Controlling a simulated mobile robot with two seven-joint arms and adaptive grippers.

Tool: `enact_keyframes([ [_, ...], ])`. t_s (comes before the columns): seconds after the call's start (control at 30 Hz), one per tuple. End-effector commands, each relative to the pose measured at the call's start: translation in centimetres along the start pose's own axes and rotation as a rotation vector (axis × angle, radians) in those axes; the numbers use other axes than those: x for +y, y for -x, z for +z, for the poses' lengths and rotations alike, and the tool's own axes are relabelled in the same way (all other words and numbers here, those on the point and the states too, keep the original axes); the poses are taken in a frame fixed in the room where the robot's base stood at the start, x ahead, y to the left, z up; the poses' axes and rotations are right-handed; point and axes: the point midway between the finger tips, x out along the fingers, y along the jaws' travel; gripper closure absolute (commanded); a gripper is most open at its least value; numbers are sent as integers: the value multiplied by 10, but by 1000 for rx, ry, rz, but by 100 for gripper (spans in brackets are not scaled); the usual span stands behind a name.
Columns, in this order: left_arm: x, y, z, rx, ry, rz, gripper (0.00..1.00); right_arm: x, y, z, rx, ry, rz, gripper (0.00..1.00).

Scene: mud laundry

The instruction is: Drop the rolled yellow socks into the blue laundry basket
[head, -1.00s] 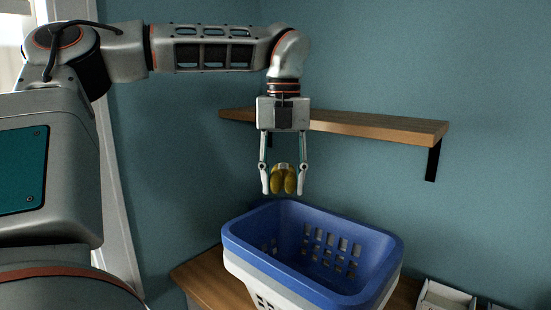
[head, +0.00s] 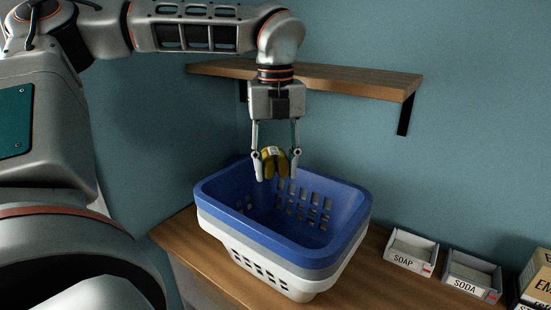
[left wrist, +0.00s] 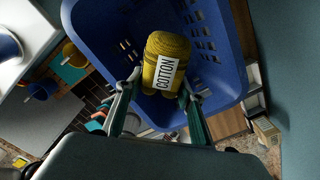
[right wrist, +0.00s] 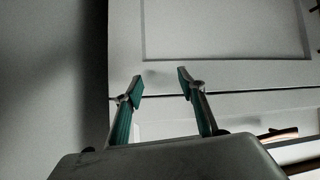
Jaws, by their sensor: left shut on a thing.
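The rolled yellow socks (head: 273,160) are held by my left gripper (head: 276,172), which is shut on them and points down. In the left wrist view the socks (left wrist: 170,48) show a white band reading COTTON, with the basket behind them. The blue laundry basket (head: 345,205) is stacked on grey and white ones on the wooden counter. The socks hang over the back left part of its opening, near rim height or a little above. My right gripper (right wrist: 160,85) shows only in the right wrist view, open and empty in front of pale panels.
A wooden shelf (head: 340,80) is on the wall behind my left gripper. A SOAP box (head: 410,252) and a SODA box (head: 471,274) stand on the counter (head: 185,240) right of the basket, with another box at the far right edge.

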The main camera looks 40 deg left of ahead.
Motion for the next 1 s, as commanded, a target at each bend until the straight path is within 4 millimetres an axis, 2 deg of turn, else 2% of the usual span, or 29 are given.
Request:
enact_keyframes([
  [0.13, 0, -7, 0, -1, 0, -2, 84, -2, -2, -2, 10, 1, -4, 60],
  [0.43, 0, -7, 0, -1, 0, -1, 84, -3, -2, -4, 13, 0, -5, 60],
  [0.47, 0, -7, 0, -1, 0, -1, 55, -3, -2, -4, 13, 0, -5, 60],
  [0.5, 0, -7, 0, -1, 0, -1, 44, -3, -2, -4, 13, 0, -5, 60],
  [0.53, 0, -7, 0, -1, 0, -1, 43, -3, -2, -4, 13, 0, -5, 60],
  [0.87, 0, -6, 0, -1, 0, -1, 43, -1, -2, -2, 9, 6, -4, 60],
  [1.0, 0, 4, 0, -3, 0, 0, 43, -1, -2, -2, 10, 5, -4, 60],
])
